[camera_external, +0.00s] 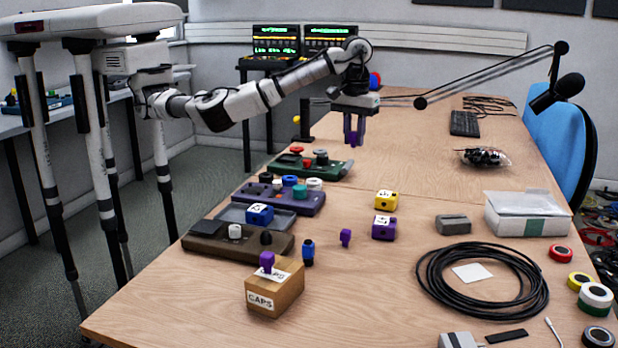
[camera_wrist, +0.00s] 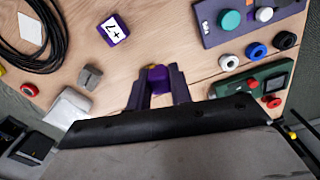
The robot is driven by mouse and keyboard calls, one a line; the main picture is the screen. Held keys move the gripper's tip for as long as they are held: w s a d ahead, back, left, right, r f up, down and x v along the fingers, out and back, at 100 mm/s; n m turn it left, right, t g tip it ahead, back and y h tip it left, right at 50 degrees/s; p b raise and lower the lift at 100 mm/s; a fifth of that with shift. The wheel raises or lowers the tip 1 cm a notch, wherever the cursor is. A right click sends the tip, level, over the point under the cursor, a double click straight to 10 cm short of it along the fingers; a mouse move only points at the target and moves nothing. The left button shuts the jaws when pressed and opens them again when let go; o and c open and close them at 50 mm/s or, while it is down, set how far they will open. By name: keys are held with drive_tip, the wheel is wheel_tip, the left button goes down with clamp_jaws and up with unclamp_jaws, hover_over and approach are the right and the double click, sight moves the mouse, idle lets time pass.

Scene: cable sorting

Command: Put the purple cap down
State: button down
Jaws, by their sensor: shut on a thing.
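My gripper (camera_external: 354,134) hangs fingers-down in the air above the far part of the table. In the wrist view its fingers (camera_wrist: 158,92) are shut on a purple cap (camera_wrist: 158,74), which sits between the fingertips; the fingers are purple too. In the external view the held cap is hard to tell from the fingers. One more purple piece (camera_external: 267,261) sits on top of the cardboard box marked CAPS (camera_external: 274,289) at the near edge.
A purple block (camera_external: 384,228) and a yellow block (camera_external: 386,200) stand mid-table. Several panels with knobs line the left edge, including a green one (camera_external: 318,170) and a purple one (camera_external: 300,207). A black cable coil (camera_external: 425,270) and a white box (camera_external: 526,224) lie right.

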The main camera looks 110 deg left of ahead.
drive_tip(key=s+d+r+n+p, duration=0.1)
drive_tip(key=s+d+r+p, duration=0.1)
drive_tip(key=d, duration=0.9)
drive_tip(key=s+d+r+n+p, duration=0.1)
drive_tip(key=s+d+r, duration=0.15)
drive_tip(key=d, duration=0.85)
drive_tip(key=s+d+r+p, duration=0.2)
drive_tip(key=s+d, duration=0.1)
drive_tip(key=d, duration=0.9)
drive_tip(key=shift+n, duration=0.3)
wheel_tip(320, 180, down, 15)
drive_tip(key=shift+s+d+r+p, duration=0.1)
drive_tip(key=shift+s+r+p, duration=0.05)
drive_tip(key=shift+p, duration=0.35)
drive_tip(key=shift+f+p, duration=0.4)
drive_tip(key=shift+f, duration=2.15)
drive_tip(key=shift+f, duration=0.2)
drive_tip(key=c, duration=1.3)
unclamp_jaws()
drive_tip(key=shift+o, duration=0.2)
drive_tip(key=shift+r, duration=0.15)
